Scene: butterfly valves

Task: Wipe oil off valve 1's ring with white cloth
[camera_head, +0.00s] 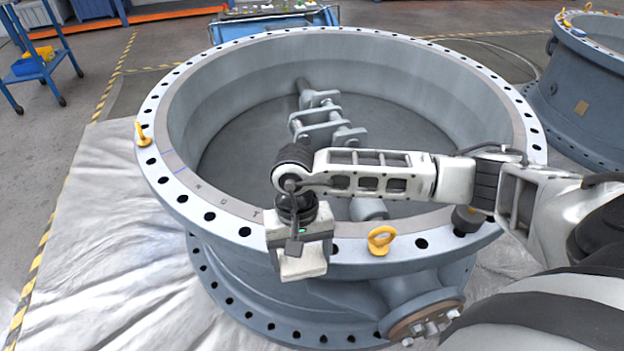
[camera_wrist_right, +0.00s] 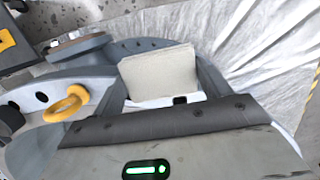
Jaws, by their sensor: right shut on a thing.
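Valve 1 (camera_head: 190,207) is a large grey-blue ring body with a wide, bolt-holed top flange, standing in front of me. My right gripper (camera_head: 299,254) reaches in from the right and points down at the near part of the flange. It is shut on the white cloth (camera_head: 303,266), a folded pale block that also shows between the fingers in the right wrist view (camera_wrist_right: 160,74). The cloth is at the ring's near outer edge; I cannot tell whether it touches the ring. The gripper hides part of the flange. I make out no clear oil patch. My left gripper is out of view.
A yellow lifting eye (camera_head: 381,240) stands on the flange just right of the gripper, and another (camera_head: 143,134) at the left. A second valve (camera_head: 582,95) is at the right. A blue trolley (camera_head: 40,62) stands at the back left. Pale sheeting (camera_head: 105,225) covers the floor.

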